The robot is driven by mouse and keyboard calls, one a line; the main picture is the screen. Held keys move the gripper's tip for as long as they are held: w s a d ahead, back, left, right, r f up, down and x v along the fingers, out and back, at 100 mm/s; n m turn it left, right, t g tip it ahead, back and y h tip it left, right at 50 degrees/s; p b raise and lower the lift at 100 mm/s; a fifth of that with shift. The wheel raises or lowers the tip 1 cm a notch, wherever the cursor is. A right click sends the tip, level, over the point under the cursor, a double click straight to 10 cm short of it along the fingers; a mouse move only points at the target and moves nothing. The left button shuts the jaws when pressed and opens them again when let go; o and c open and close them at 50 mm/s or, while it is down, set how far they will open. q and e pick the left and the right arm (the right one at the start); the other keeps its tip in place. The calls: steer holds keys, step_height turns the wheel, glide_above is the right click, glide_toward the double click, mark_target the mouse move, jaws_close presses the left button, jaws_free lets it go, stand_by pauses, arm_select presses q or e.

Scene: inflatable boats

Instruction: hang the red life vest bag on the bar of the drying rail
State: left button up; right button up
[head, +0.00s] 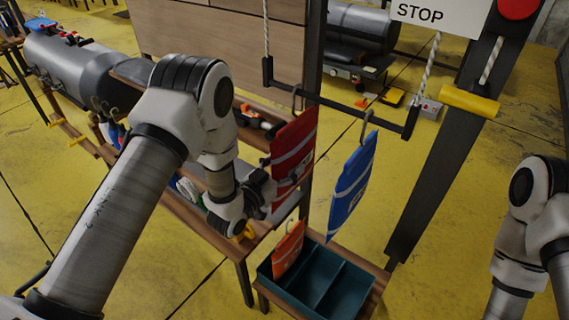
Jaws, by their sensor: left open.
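The red life vest bag (294,149) hangs upright below the left part of the dark bar (340,106), with its hook at the bar. Whether the hook is fully seated is too small to tell. My left gripper (262,194) is open, close to the bag's lower left edge. I cannot tell whether it touches the bag. A blue bag (353,186) hangs by a hook further right along the bar. My right gripper is out of view; only part of that arm shows at the right edge.
An orange bag (288,248) stands in the left part of a divided teal bin (316,276) below. The bar hangs from white ropes. A slanted dark post (440,150) and a STOP sign (432,15) are at the right. A wooden table stands behind my left arm.

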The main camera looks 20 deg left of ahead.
arm_select(q)
steer(key=v, duration=1.2)
steer(key=s+f+n+g+y, duration=0.1)
steer(key=s+f+g+y, duration=0.1)
steer(key=s+f+g, duration=0.55)
steer(key=s+f+g+y, duration=0.2)
steer(key=s+f, duration=0.3)
steer(key=f, duration=0.6)
steer(key=s+a+f+n+g+y, duration=0.2)
steer(key=s+g, duration=0.5)
steer(key=s, duration=0.6)
steer(key=shift+s+a+f+n, duration=0.3)
steer(key=shift+a+f+n, duration=0.4)
steer(key=shift+a+f, duration=0.3)
steer(key=shift+g, duration=0.25)
